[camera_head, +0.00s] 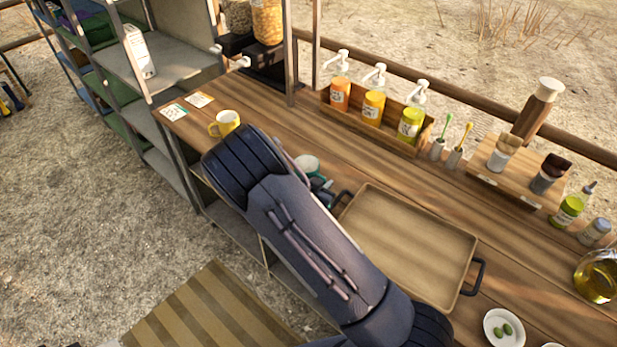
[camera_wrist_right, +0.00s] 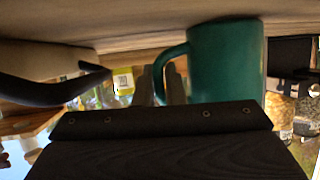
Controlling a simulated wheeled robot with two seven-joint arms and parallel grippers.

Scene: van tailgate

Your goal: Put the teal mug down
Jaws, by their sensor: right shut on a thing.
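The teal mug (camera_head: 307,164) is at the counter, left of the tray and mostly hidden behind my right arm in the head view; its pale inside shows. My right gripper (camera_head: 321,186) is shut on the mug's handle. In the right wrist view, which is upside down, the teal mug (camera_wrist_right: 227,62) is upright with its base at or very close to the wooden counter. I cannot tell whether it touches. My left gripper is not in view.
A beige tray (camera_head: 410,240) with dark handles lies just right of the mug. A yellow mug (camera_head: 225,123) stands to the left, near two cards (camera_head: 199,99). Pump bottles in a wooden rack (camera_head: 390,133) line the back. Bare counter (camera_head: 270,118) lies behind the teal mug.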

